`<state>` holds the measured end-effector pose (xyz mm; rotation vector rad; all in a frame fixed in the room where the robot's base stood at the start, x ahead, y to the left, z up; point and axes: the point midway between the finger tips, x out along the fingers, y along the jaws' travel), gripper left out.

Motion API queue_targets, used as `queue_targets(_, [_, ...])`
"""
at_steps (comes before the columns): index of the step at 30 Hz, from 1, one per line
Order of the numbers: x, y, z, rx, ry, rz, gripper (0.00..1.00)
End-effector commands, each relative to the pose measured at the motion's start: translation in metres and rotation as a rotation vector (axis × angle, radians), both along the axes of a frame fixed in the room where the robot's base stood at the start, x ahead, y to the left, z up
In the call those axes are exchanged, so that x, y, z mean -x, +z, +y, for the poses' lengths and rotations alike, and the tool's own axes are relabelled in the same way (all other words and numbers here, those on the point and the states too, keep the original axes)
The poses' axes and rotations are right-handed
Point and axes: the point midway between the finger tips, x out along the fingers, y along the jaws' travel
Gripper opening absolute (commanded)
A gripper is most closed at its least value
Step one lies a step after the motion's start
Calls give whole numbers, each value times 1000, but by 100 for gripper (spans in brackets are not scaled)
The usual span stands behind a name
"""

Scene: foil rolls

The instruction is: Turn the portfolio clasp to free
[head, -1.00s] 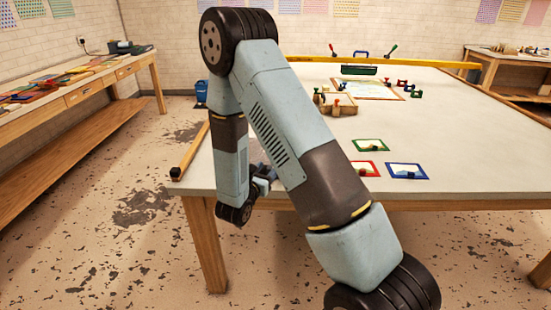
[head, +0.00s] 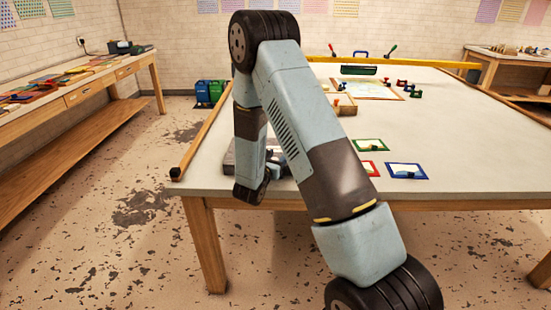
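A grey, flat, box-like thing (head: 229,160) lies on the table near its front left part, mostly hidden behind my arm. It may be the portfolio, but I cannot be sure. No clasp can be made out. My gripper (head: 279,164) is a small dark shape beside my wrist, low over the table and seemingly close to the grey thing. My arm covers much of it, so whether it touches anything and how its fingers stand cannot be seen.
Cards with green (head: 370,145), red (head: 367,169) and blue (head: 407,171) frames lie right of my arm. A wooden block holder (head: 344,105) and a framed sheet (head: 372,89) are farther back. A yellow-black rail (head: 198,138) edges the table's left side. The right tabletop is clear.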

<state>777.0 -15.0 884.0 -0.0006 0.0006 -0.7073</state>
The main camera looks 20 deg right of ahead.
Motion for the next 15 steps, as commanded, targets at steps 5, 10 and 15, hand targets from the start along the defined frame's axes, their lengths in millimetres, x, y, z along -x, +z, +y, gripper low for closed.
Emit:
queue_targets(5, [0, 0, 0, 0, 0, 0, 36])
queue_targets(10, [0, 0, 1, 0, 1, 0, 19])
queue_targets(15, [0, 0, 1, -1, 2, -1, 3])
